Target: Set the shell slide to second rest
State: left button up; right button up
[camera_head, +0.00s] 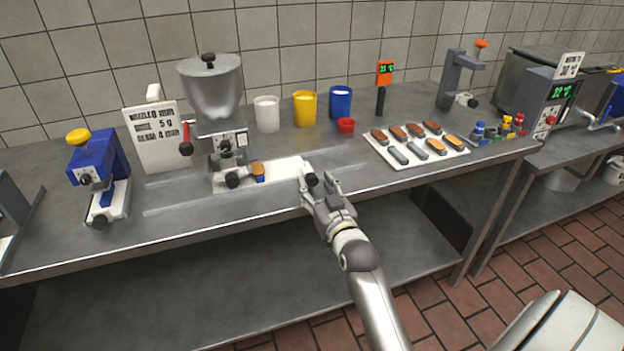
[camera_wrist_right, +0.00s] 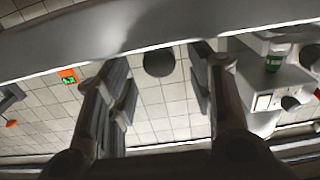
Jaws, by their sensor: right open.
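The shell slide (camera_head: 285,167) is a flat white bar on the table, running from under the metal hopper (camera_head: 211,88) towards the right. A small brown shell (camera_head: 258,169) sits on it just right of the hopper's stand. A black knob (camera_head: 311,180) is at the slide's right end. My right gripper (camera_head: 325,183) is open beside that knob. In the right wrist view the dark knob (camera_wrist_right: 159,62) shows between the two spread fingers. I cannot tell whether a finger touches it. My left gripper is not in view.
A white tray (camera_head: 397,163) of several shells lies to the right. A sign (camera_head: 155,135) and a blue press (camera_head: 100,165) stand left. The table front right of the slide is bare.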

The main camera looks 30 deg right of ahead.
aim_at(313, 182)
jog(key=shift+x, duration=1.65)
grip_shut()
